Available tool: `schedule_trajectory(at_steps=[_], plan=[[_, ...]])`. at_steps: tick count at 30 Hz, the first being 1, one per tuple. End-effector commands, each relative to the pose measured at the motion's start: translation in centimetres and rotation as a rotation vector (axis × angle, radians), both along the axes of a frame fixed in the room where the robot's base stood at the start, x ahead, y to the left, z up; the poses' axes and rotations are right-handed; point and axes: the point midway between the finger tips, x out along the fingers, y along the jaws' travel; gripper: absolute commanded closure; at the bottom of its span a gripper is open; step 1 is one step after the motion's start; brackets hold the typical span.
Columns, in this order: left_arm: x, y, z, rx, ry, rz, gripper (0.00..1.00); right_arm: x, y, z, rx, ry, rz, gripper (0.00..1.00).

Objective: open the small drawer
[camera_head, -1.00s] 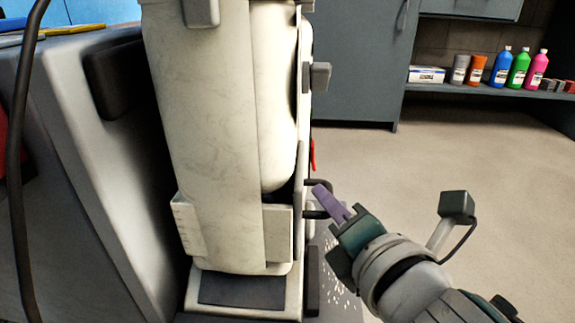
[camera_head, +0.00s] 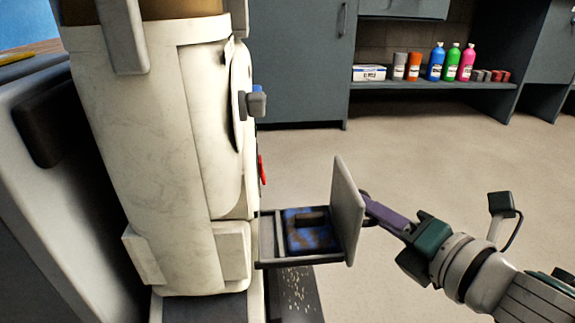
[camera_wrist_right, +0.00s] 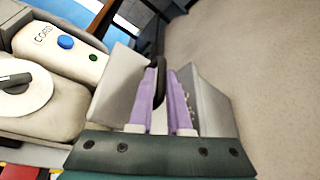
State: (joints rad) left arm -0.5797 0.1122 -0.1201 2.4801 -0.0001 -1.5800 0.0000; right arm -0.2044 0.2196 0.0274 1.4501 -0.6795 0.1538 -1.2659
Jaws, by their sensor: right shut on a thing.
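The small drawer (camera_head: 268,238) stands pulled out from the lower side of the cream machine (camera_head: 165,150) in the head view. Its pale upright front panel (camera_head: 347,212) faces right. Inside lies a blue-and-brown patterned block (camera_head: 325,241) with a dark raised part on top. My right gripper (camera_head: 371,203) is shut on the dark drawer handle (camera_wrist_right: 160,75), on the outer side of the front panel. In the right wrist view my purple fingers (camera_wrist_right: 160,88) straddle that handle. The left gripper is not in view.
A dark speckled plate (camera_head: 296,292) lies below the drawer. A grey knob (camera_head: 257,103) and a red part (camera_head: 262,170) stick out from the machine above. Grey cabinets (camera_head: 298,65) and a shelf with bottles (camera_head: 437,62) stand at the back. The floor to the right is clear.

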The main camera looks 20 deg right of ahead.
Motion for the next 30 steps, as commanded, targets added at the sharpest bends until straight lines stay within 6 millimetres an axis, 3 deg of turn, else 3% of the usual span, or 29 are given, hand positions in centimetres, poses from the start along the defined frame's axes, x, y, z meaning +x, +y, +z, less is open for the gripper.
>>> schedule_trajectory(at_steps=[1,8,17,30], plan=[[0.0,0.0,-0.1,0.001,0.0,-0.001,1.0,-0.2,-0.1,-0.6,-0.004,0.014,-0.004,0.81],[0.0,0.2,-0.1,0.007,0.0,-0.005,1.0,-0.1,0.0,-0.3,-0.002,0.008,-0.002,0.56],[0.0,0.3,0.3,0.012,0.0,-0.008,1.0,-0.5,0.1,0.0,0.0,0.005,0.0,0.56],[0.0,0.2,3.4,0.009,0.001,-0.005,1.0,-8.2,-0.4,1.8,0.0,0.009,-0.001,0.56]])
